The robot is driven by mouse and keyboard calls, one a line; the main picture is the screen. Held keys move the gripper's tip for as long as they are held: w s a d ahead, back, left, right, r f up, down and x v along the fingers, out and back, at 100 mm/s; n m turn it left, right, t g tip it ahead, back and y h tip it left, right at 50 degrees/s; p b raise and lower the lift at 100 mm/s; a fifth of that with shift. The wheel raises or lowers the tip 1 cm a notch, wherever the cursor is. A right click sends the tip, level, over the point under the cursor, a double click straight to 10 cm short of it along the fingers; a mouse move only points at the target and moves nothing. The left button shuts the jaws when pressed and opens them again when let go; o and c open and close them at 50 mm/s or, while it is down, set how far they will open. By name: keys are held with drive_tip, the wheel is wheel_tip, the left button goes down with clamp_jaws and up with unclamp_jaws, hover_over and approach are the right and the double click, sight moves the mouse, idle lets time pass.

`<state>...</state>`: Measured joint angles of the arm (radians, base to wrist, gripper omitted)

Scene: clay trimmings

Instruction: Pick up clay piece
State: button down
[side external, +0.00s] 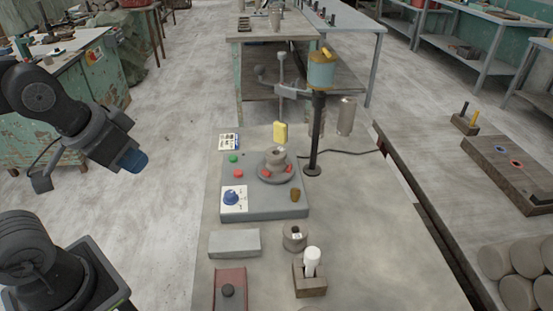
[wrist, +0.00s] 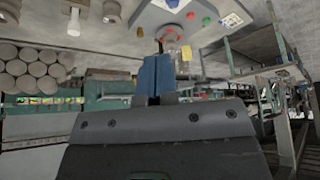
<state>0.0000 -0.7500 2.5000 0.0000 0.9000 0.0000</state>
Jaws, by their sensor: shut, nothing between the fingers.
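My gripper (side external: 137,163) hangs in the air at the left, over the floor and well apart from the work table. Its blue fingers (wrist: 155,74) are together and hold nothing. A grey ring-shaped piece (side external: 275,158), perhaps clay, sits on a round wheel head (side external: 278,177) with small red bits at its edge. A small brown piece (side external: 295,194) stands on the front right corner of the grey machine base (side external: 268,206). I cannot tell which of these is the clay piece.
A black post (side external: 316,140) with a blue-and-yellow top rises behind the wheel. A grey block (side external: 234,243), a grey ring (side external: 294,238) and a wooden holder with a white bottle (side external: 312,262) stand in front. Stacked cylinders (side external: 515,292) are at the right.

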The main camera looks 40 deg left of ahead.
drive_tip(key=c, duration=1.8)
unclamp_jaws()
drive_tip(key=shift+c, duration=0.2)
drive_tip(key=o, duration=1.7)
